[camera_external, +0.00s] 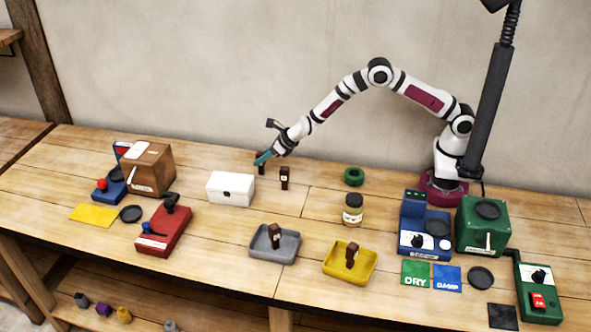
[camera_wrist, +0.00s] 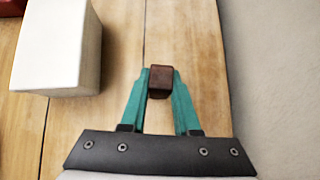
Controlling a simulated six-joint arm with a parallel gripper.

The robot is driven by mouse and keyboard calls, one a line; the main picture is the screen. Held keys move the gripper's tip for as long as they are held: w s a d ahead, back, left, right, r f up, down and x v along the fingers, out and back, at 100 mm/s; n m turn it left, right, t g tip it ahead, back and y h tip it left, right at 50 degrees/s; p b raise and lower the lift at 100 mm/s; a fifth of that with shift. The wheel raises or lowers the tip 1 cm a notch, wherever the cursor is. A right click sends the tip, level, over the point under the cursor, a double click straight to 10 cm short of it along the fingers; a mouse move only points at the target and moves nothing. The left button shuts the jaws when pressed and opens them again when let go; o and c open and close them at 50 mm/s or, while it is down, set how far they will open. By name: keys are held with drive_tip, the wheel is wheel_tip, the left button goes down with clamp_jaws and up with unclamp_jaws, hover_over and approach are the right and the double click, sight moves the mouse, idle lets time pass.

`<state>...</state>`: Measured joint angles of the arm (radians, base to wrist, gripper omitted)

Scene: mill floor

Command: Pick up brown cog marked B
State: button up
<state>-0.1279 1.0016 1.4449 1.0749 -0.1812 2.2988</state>
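A small dark brown block (camera_wrist: 160,80) sits between the teal fingertips of my gripper (camera_wrist: 161,72) in the wrist view. Both fingers meet its sides, with no gap visible. In the external view my gripper (camera_external: 264,158) reaches down at the table's back, and the lower part of this block (camera_external: 262,170) shows beneath it. A similar brown piece (camera_external: 285,178) stands upright just to the right. Two more brown pieces stand in trays, one in the grey tray (camera_external: 274,236) and one in the yellow tray (camera_external: 352,254). No letter B is readable on any of them.
A white box (camera_external: 231,189) stands close left of my gripper; it also fills the wrist view's upper left (camera_wrist: 58,50). The wall (camera_external: 220,80) is close behind. Several machines stand at both sides.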

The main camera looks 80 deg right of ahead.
clamp_jaws()
drive_tip(key=shift+r, duration=0.1)
